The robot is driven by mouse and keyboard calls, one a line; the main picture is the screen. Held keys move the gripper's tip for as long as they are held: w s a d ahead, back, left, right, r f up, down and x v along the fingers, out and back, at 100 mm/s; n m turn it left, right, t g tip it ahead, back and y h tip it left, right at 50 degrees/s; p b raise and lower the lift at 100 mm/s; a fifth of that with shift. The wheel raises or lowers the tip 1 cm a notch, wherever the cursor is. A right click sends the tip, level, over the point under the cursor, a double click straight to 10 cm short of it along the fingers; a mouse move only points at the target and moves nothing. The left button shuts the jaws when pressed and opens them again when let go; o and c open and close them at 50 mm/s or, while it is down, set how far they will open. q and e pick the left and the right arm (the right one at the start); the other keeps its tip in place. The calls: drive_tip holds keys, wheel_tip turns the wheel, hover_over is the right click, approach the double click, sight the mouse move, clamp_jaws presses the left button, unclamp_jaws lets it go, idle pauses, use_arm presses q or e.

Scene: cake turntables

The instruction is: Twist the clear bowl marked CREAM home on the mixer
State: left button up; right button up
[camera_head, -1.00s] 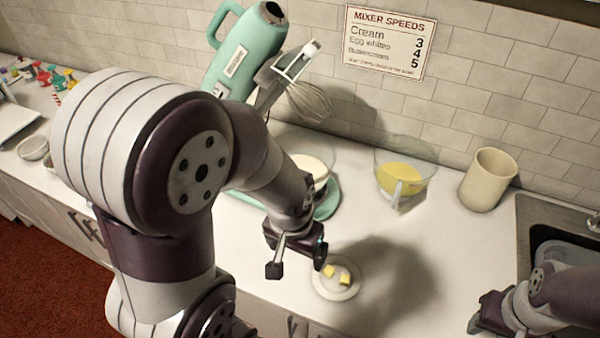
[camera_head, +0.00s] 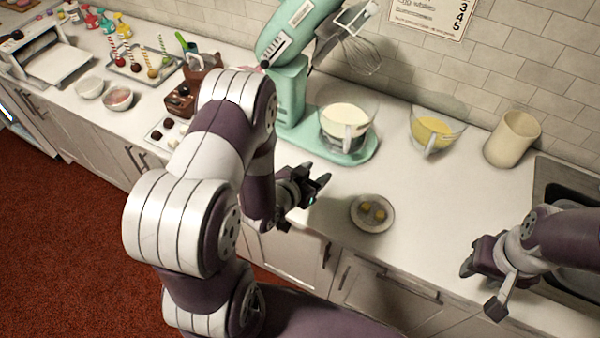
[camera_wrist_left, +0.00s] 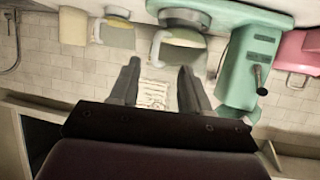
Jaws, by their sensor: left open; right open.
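A clear bowl with white contents (camera_head: 345,127) sits on the base of the mint-green mixer (camera_head: 293,95), its handle facing the front. The mixer's head is tilted up, with the whisk (camera_head: 361,56) raised above the bowl. A second clear bowl with yellow contents (camera_head: 433,130) stands on the counter to the right. I cannot read a mark on either bowl. My left gripper (camera_head: 318,183) is open and empty, in front of the mixer base and apart from the bowl. In the left wrist view, the white-filled bowl (camera_wrist_left: 178,52) appears beyond its open fingers. My right gripper (camera_head: 480,286) is open and empty at lower right.
A small plate with yellow pieces (camera_head: 372,213) lies near the counter's front edge. A beige cup (camera_head: 512,139) and a sink (camera_head: 567,180) are to the right. Trays, bowls and sweets fill the left counter. Counter between plate and yellow-filled bowl is clear.

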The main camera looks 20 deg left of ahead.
sight(345, 150)
use_arm(q)
drive_tip(key=shift+t, duration=0.3)
drive_tip(key=x, duration=0.3)
drive_tip(key=p+x, duration=0.1)
drive_tip(key=x, duration=0.2)
drive_tip(key=r+p+x, duration=0.1)
drive_tip(key=x, duration=0.3)
drive_tip(key=shift+w+d, duration=0.25)
drive_tip(key=x, duration=0.4)
drive_tip(key=shift+d+f+p, duration=0.1)
drive_tip(key=shift+p, duration=0.25)
drive_tip(key=shift+s, duration=0.25)
clamp_jaws()
drive_tip(key=shift+s+a+m+h+b, duration=0.25)
drive_tip(key=shift+a+m+h+b, duration=0.05)
drive_tip(key=shift+a+m+h, duration=0.6)
use_arm(e)
drive_tip(key=shift+w+d+r, duration=0.25)
drive_tip(key=shift+w+r, duration=0.3)
drive_tip(key=shift+r, duration=0.35)
use_arm(q)
drive_tip(key=shift+s+a+m+g+h+b, duration=0.1)
drive_tip(key=shift+a+m+g+h+b, duration=0.25)
drive_tip(key=shift+a+m+g+h, duration=0.45)
use_arm(e)
drive_tip(key=shift+f, duration=0.35)
